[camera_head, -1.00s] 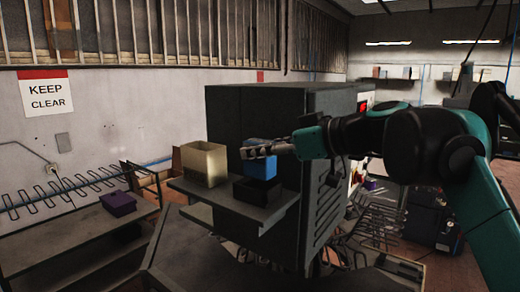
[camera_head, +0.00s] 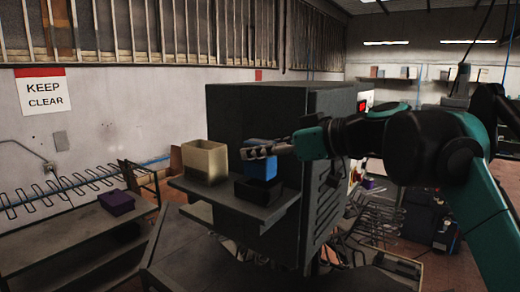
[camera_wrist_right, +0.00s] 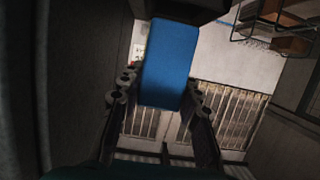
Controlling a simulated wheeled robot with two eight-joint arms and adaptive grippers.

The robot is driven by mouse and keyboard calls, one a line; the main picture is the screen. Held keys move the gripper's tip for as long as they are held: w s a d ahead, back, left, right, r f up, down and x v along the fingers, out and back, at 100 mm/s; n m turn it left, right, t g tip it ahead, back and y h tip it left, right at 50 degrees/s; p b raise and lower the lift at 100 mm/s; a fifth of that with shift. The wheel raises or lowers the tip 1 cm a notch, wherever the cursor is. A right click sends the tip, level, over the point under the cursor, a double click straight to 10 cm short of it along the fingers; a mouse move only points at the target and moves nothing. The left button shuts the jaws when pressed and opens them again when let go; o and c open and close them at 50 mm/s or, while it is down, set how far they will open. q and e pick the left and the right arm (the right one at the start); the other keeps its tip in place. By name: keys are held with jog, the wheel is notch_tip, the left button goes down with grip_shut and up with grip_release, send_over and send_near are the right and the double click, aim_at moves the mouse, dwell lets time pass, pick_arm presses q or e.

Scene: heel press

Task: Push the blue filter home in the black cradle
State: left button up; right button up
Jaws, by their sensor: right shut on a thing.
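The blue filter (camera_head: 263,170) stands upright at the black cradle (camera_head: 257,189), its lower end at or in the cradle's open top. How deep it sits I cannot tell. The cradle rests on a grey shelf (camera_head: 225,196) on the side of the dark cabinet. My right gripper (camera_head: 250,152) reaches in from the right and is shut on the filter's upper part. In the right wrist view the filter (camera_wrist_right: 169,65) lies between the two fingers (camera_wrist_right: 160,98), and a dark edge meets its far end. My left gripper is not in view.
A beige open box (camera_head: 204,162) stands on the shelf just left of the cradle. The dark cabinet (camera_head: 255,117) rises directly behind. A purple box (camera_head: 116,202) sits on a separate bench (camera_head: 75,241) at the left.

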aim_at(260, 168)
jog(key=shift+d, duration=0.1)
jog(key=shift+f, duration=0.15)
jog(key=shift+a+f+b, duration=0.25)
jog(key=shift+f+b, duration=0.15)
jog(key=shift+f, duration=0.15)
jog(key=shift+f, duration=0.15)
dwell(0.4)
jog(key=shift+f+b, duration=0.3)
jog(key=shift+f, duration=0.2)
jog(key=shift+f+p, duration=0.2)
jog(key=shift+p, duration=0.1)
dwell(1.6)
jog(key=shift+f, duration=0.4)
dwell(1.0)
